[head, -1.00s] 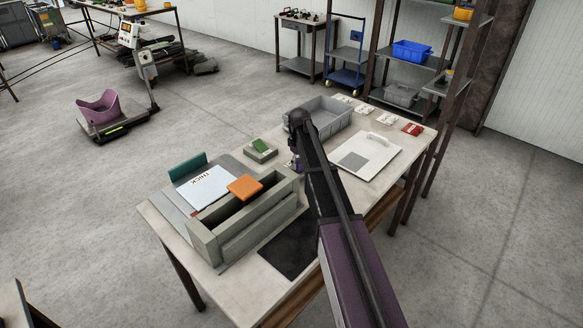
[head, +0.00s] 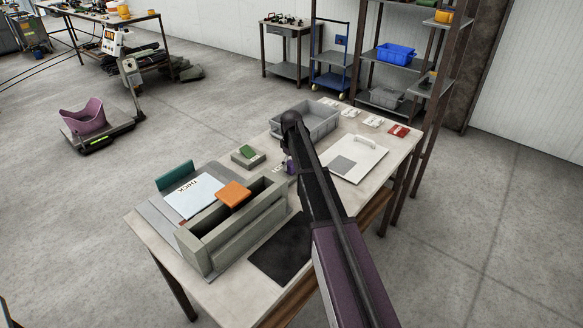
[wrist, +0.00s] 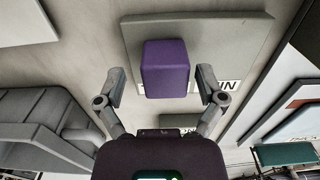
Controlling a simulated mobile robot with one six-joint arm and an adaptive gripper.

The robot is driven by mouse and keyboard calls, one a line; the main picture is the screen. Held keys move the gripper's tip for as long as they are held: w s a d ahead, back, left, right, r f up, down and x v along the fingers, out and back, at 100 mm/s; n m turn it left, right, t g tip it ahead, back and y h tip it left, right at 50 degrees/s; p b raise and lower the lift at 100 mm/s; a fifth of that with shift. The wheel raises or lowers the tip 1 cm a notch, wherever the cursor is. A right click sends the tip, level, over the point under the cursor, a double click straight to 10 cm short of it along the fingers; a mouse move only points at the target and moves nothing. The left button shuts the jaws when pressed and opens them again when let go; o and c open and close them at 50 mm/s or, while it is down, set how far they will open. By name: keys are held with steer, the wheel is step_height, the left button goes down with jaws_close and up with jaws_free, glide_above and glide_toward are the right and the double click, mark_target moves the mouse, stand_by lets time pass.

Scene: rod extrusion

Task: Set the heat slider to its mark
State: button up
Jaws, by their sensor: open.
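I cannot pick out a heat slider or its mark in either view. A control box (head: 113,41) on the machine at the far bench is too small to read. My gripper (wrist: 161,83) is open in the wrist view, its fingers on either side of a purple block (wrist: 166,69). I cannot tell whether they touch it. The block covers part of a label on a grey plate (wrist: 222,30); the letters "IN" show. In the head view a small purple part (head: 291,168) shows by the end of my arm, and the gripper itself is mostly hidden.
The table holds a grey trough (head: 232,238), an orange block (head: 234,194), a white "THICK" plate (head: 192,198), a small green block (head: 247,151), a grey bin (head: 322,116) and a white board (head: 369,151). A scale-like stand (head: 96,137) is on the open floor at left.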

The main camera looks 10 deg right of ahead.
steer(key=shift+s+a, duration=0.5)
steer(key=shift+a, duration=0.1)
steer(key=s+a, duration=0.2)
steer(key=a, duration=0.1)
steer(key=s+a+p, duration=0.1)
steer(key=shift+s+a+r, duration=0.15)
steer(key=shift+a+r, duration=0.15)
steer(key=shift+r, duration=0.1)
step_height(320, 180, up, 13)
steer(key=p, duration=1.3)
steer(key=s+f+m+b, duration=0.1)
steer(key=s+m, duration=0.2)
steer(key=s, duration=1)
steer(key=s+f+m+b, duration=0.2)
steer(key=s+m, duration=0.1)
steer(key=s, duration=1)
steer(key=shift+f, duration=0.15)
steer(key=s+m, duration=0.1)
steer(key=s, duration=0.2)
steer(key=shift+a, duration=0.1)
